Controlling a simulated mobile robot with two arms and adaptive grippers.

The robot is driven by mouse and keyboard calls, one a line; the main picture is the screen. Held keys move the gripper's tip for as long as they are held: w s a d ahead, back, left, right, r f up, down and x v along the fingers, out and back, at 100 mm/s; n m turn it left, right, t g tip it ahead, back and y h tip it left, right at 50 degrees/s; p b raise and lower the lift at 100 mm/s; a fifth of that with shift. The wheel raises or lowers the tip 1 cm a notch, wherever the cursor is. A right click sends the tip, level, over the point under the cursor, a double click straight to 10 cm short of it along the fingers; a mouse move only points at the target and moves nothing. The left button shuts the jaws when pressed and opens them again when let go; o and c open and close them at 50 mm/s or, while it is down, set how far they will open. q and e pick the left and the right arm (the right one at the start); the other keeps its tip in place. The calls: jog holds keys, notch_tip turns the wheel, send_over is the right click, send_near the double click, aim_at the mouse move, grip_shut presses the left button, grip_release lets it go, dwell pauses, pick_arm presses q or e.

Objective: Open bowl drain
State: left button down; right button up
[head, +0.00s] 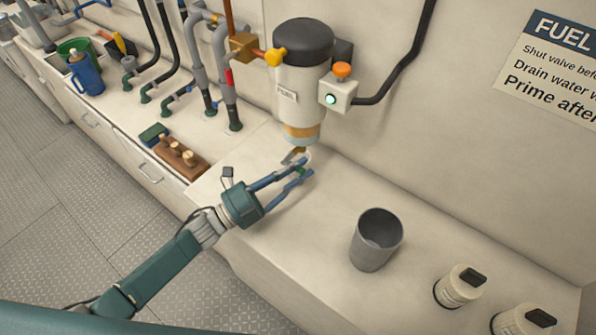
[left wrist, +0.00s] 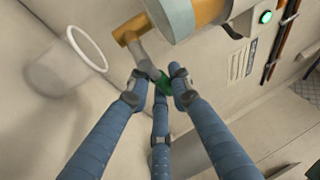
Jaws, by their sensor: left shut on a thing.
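The fuel filter (head: 300,85) is on the wall, with a black top, a pale body and an amber bowl (head: 301,131) at its bottom. A brass drain fitting (head: 296,153) hangs below the bowl; it also shows in the left wrist view (left wrist: 131,30). My left gripper (head: 304,170) reaches in from the left just under it. In the left wrist view its blue fingers (left wrist: 160,82) close around a small green drain knob (left wrist: 164,85) below a grey stem. The fingers partly hide the knob. My right gripper is not in view.
A grey cup (head: 376,240) stands open on the counter to the right of the gripper. Two white canisters (head: 461,286) (head: 523,320) are at the lower right. A switch box (head: 340,95) is beside the filter. Pipes and a blue jug (head: 86,75) are at left.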

pick_arm(q)
jog(key=n+t+b, duration=0.1)
jog(key=n, duration=0.2)
jog(key=shift+r+n+t+b, duration=0.25)
jog(key=shift+n+t+b, duration=0.05)
jog(key=shift+t+b, duration=0.1)
jog(key=shift+w+a+r+n+t+y+b, duration=0.15)
jog(key=shift+r+n+t+b, duration=0.2)
jog(key=shift+n, duration=0.55)
jog(key=shift+s+r+n+t+y, duration=0.15)
jog(key=shift+n+t, duration=0.3)
jog(key=shift+n, duration=0.45)
jog(key=shift+w, duration=0.1)
jog(key=c, duration=1.6)
grip_release()
jog(key=shift+o, duration=0.3)
jog(key=shift+r, duration=0.1)
